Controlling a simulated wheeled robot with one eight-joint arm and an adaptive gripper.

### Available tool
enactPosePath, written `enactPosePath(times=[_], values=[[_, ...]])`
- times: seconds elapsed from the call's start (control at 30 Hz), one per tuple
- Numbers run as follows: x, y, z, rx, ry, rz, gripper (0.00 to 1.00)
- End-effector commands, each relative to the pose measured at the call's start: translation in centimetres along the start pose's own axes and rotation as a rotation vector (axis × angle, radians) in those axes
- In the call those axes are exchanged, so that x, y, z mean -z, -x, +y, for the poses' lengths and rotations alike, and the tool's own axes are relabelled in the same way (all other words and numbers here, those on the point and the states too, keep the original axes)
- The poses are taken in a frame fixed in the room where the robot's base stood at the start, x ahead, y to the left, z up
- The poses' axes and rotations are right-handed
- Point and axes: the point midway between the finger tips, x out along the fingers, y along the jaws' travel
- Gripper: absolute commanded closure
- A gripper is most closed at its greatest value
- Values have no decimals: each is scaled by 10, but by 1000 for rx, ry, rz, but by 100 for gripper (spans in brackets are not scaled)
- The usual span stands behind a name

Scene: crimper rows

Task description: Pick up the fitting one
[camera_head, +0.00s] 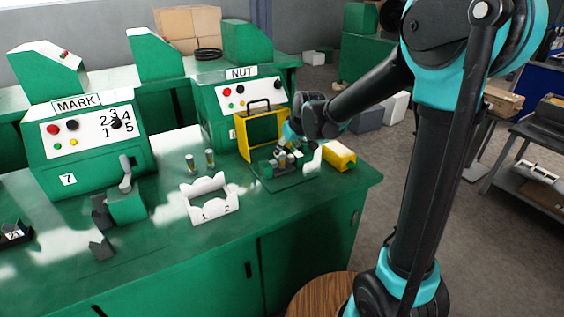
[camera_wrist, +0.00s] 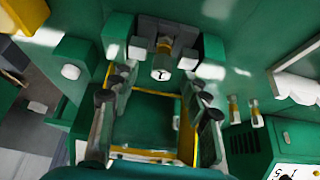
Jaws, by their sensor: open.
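A fitting (camera_wrist: 163,62) with a brass body and a white end bearing a dark mark, which looks like a 1, sits at a dark block in the wrist view. My gripper (camera_wrist: 172,72) is open, with one finger on each side of this fitting; I cannot tell whether either touches it. In the head view my gripper (camera_head: 288,153) is low over the small fixture in front of the NUT machine (camera_head: 218,98), and largely hides the fitting. Two more fittings (camera_head: 190,163) (camera_head: 210,158) stand upright on the bench; they also show in the wrist view (camera_wrist: 233,108) (camera_wrist: 255,112).
A yellow guard frame (camera_head: 241,138) stands open just behind my gripper. A yellow box (camera_head: 340,155) lies to the right. A white rack (camera_head: 212,208) numbered 1 and 2 stands left. The MARK machine (camera_head: 100,165) and a lever fixture (camera_head: 127,205) are farther left.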

Motion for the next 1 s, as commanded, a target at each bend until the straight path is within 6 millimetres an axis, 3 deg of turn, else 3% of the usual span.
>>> enactPosePath(times=[0.33, 0.7, 1.0], values=[[3, -40, -3, 0, 0, 0, 53], [3, -48, -3, 0, 0, 0, 53], [3, -48, -3, 0, 0, 0, 91]])
